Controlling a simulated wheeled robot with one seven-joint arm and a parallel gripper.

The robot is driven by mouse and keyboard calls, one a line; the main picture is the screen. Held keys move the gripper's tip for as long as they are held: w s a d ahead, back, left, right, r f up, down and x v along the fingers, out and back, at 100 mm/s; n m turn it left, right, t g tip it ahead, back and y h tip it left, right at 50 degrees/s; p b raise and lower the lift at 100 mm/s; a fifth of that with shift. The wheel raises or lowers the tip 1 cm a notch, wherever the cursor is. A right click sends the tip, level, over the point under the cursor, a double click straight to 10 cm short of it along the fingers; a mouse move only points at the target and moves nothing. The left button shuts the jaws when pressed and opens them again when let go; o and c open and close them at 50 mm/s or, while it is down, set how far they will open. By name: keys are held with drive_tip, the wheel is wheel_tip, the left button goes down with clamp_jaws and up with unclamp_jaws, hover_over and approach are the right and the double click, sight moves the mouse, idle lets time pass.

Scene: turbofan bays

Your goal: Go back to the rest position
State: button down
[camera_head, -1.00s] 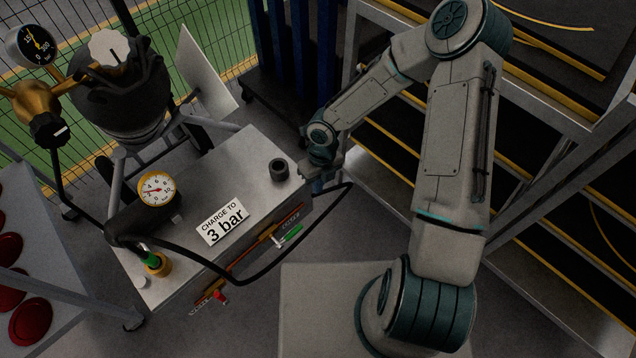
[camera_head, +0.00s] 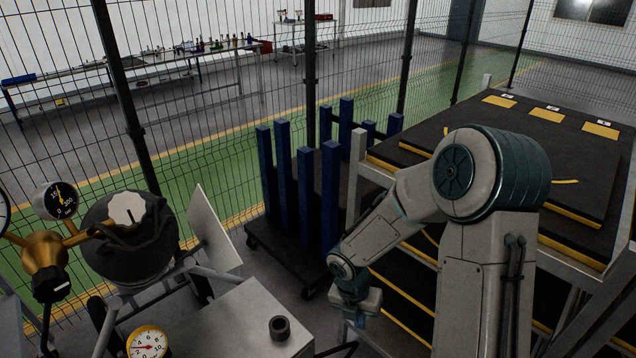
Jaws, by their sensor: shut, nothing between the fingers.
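My arm stands on the right of the head view, bent at the elbow, with the forearm reaching down to the left. My gripper (camera_head: 357,318) hangs at its end, pointing down, small and dark in the picture. It is shut and I see nothing held in it. It is just right of the grey metal bench box (camera_head: 235,325), apart from it as far as I can tell. A short black ring-shaped socket (camera_head: 279,328) stands on the box top. A pressure gauge (camera_head: 148,343) is at the bottom edge, partly cut off.
A shelf rack (camera_head: 590,245) with dark, yellow-edged mats stands close behind my arm on the right. A dark cart with blue posts (camera_head: 283,165) stands behind the gripper. A wire fence and a green walkway (camera_head: 200,160) lie beyond.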

drive_tip(key=s+d+r+m+t, duration=0.1)
drive_tip(key=s+d+r+m, duration=0.15)
drive_tip(key=r+m, duration=0.5)
drive_tip(key=s+d+r+m+t, duration=0.1)
drive_tip(key=s+d+r+m, duration=0.15)
drive_tip(key=r+m, duration=0.45)
drive_tip(key=s+r+m+t+y+b, duration=0.1)
drive_tip(key=s+r+m, duration=0.7)
drive_tip(key=m, duration=0.9)
drive_tip(key=shift+s+d+t+y+b, duration=0.2)
drive_tip(key=shift+s+t+y+b, duration=0.25)
drive_tip(key=shift+s+t, duration=0.2)
drive_tip(key=shift+a+r, duration=0.1)
drive_tip(key=shift+a, duration=0.05)
